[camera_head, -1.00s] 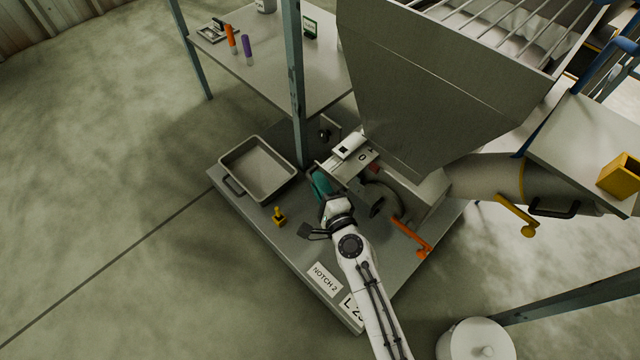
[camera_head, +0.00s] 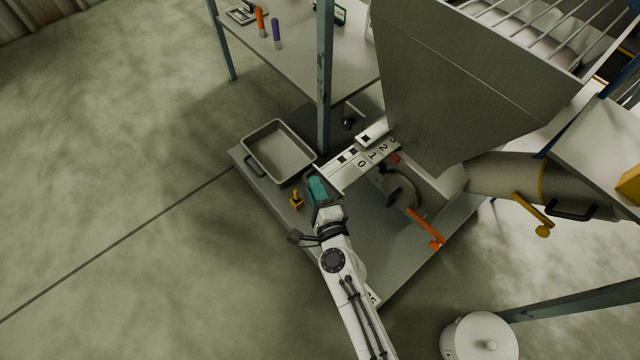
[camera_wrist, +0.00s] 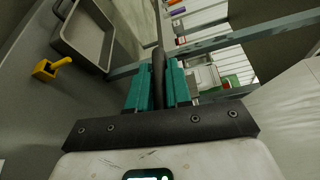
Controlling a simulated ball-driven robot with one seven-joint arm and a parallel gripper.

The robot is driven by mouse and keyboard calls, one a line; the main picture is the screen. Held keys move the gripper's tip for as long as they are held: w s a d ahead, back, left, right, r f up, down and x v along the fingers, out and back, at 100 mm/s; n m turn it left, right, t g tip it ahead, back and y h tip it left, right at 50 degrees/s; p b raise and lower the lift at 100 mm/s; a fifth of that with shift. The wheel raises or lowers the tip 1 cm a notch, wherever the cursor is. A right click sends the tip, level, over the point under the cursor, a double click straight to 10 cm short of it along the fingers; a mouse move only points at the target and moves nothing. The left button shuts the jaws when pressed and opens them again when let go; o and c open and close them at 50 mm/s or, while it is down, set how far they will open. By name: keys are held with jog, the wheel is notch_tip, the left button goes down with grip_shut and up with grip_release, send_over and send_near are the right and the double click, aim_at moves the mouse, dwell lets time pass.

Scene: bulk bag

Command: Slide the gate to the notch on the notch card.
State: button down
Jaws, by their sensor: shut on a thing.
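The gate (camera_head: 346,174) is a pale plate sticking out to the lower left from under the grey hopper (camera_head: 440,90). The numbers 0, 1 and 2 show along it, with the 2 nearest the hopper, and dark square marks lie beside them. My gripper (camera_head: 318,188) has teal fingers at the plate's outer end. In the wrist view the fingers (camera_wrist: 158,88) are shut on a dark upright bar (camera_wrist: 158,66), seemingly the gate's handle. The notch card is hidden behind my arm now; it read "NOTCH 2" earlier. A sliver of a white card (camera_head: 374,298) shows beside my arm.
An orange lever (camera_head: 426,229) is at the right. A steel post (camera_head: 324,90) stands behind. Open floor lies to the left.

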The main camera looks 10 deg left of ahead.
jog(key=c, duration=1.1)
grip_release()
jog(key=v, duration=1)
jog(key=shift+s+d, duration=0.2)
jog(key=shift+s, duration=0.15)
